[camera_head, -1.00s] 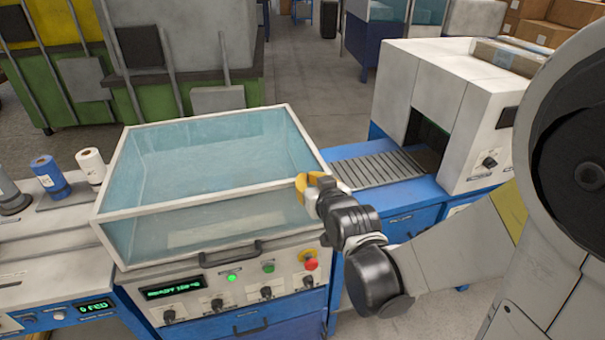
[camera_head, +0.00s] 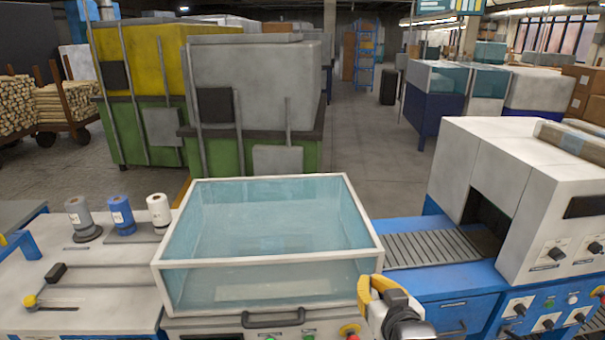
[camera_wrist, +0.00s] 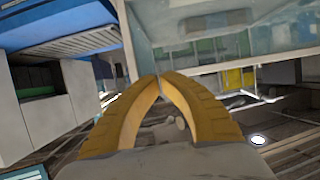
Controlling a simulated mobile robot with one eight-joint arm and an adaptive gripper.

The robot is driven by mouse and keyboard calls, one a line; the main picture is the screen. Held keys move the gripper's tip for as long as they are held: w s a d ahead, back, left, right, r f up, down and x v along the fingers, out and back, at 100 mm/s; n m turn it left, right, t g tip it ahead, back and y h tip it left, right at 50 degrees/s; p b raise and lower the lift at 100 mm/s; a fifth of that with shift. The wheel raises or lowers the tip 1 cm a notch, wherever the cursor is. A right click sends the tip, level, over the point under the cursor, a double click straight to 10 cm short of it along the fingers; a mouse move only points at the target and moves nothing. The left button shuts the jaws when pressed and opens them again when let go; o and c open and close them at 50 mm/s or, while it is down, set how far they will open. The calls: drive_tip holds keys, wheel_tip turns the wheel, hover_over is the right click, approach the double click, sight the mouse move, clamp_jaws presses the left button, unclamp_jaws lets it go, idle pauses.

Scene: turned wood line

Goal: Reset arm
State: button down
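My gripper (camera_head: 368,287) has yellow fingers and is at the lower right in the head view, by the front right corner of the glass-walled machine (camera_head: 266,265). In the wrist view my gripper (camera_wrist: 160,77) has its two fingertips together, with nothing visible held between them. Most of my arm is below the head view's edge.
A roller conveyor (camera_head: 440,245) leads into a white boxy machine (camera_head: 510,160) on the right. Wrap rolls (camera_head: 121,215) stand on the left bench (camera_head: 85,280). Green-based cabinets (camera_head: 255,110) stand behind. Open floor (camera_head: 370,150) lies beyond the machines.

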drive_tip(key=s+r+g+b, duration=0.1)
drive_tip(key=s+g, duration=0.5)
drive_tip(key=s, duration=0.7)
drive_tip(key=shift+s+a+r+g, duration=0.2)
drive_tip(key=shift+r+g, duration=0.2)
drive_tip(key=shift+r, duration=0.1)
drive_tip(key=shift+w, duration=0.1)
